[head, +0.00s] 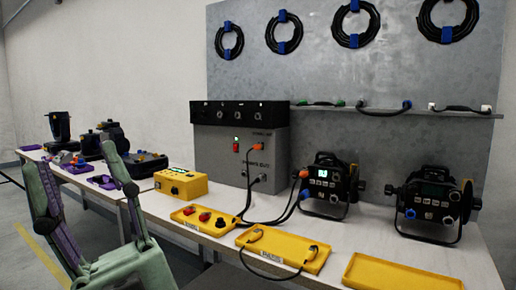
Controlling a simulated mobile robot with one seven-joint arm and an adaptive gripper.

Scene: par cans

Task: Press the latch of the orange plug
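Two orange plugs show in the head view. One orange plug (252,147) sits high on the right of the grey power box (219,155), with a black cable hanging down from it. Another orange plug (303,174) sits at the left side of the middle par can (327,185). The latches are too small to make out. My gripper (70,153) is at the lower left, its two green fingers pointing up and spread wide. It appears empty and is well apart from both plugs, in front of the bench edge.
The bench (382,235) holds yellow trays (400,273), a yellow control box (181,183) and a second par can (434,203) at right. Black cables loop over its front. Dark fixtures stand at the far left. Coiled cables (355,22) hang on the grey back panel.

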